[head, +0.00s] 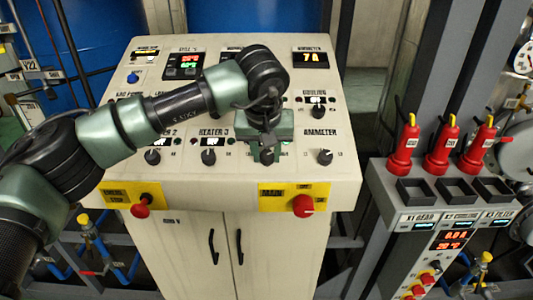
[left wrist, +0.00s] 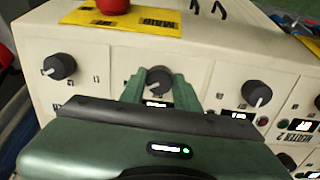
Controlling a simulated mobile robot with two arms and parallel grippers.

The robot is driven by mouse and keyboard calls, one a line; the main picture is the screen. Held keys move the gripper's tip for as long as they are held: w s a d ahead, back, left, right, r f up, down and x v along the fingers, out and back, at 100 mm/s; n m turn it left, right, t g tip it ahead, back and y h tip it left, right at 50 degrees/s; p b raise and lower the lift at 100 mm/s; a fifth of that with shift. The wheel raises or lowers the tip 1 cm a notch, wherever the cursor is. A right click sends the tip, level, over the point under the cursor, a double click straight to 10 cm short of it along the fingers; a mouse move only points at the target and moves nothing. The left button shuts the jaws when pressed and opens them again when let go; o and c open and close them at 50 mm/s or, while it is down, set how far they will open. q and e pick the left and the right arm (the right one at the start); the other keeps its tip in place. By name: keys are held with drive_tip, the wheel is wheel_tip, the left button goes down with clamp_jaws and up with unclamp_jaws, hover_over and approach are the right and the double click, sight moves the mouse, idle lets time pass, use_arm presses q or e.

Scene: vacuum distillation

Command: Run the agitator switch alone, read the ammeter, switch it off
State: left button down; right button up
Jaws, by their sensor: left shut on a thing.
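The cream control panel (head: 120,180) stands ahead of me. My left gripper (head: 267,155) reaches down to its front row, between the HEATER 3 knob (head: 208,156) and the AMMETER knob (head: 325,157). In the left wrist view, the two green fingers of my left gripper (left wrist: 159,90) are shut around a dark round knob (left wrist: 159,77). Its label is hidden in the head view, so I cannot read its name. My right gripper is out of view.
A red button (head: 303,206) on a yellow plate sticks out below the right of the panel, another (head: 141,210) below the left. A grey rack (head: 425,205) with red, yellow-tipped plugs (head: 444,150) stands at the right. Blue vessels (head: 220,18) are behind.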

use_arm(q)
drive_tip(key=n+b, duration=0.2)
drive_tip(key=b, duration=0.1)
drive_tip(key=shift+f+n, duration=0.15)
drive_tip(key=shift+n, duration=0.15)
drive_tip(key=shift+n+b, duration=0.75)
drive_tip(key=shift+n, duration=0.15)
drive_tip(key=n+b, duration=0.2)
drive_tip(key=n, duration=0.1)
drive_tip(key=shift+n, duration=0.3)
drive_tip(key=shift+d+r+n+b, duration=0.15)
drive_tip(key=shift+n+b, duration=0.4)
drive_tip(key=shift+n, duration=0.35)
drive_tip(key=shift+a+r+n+b, duration=0.1)
drive_tip(key=shift+n+b, duration=0.4)
drive_tip(key=shift+n, duration=0.4)
drive_tip(key=c, duration=1)
unclamp_jaws()
drive_tip(key=shift+c, duration=0.2)
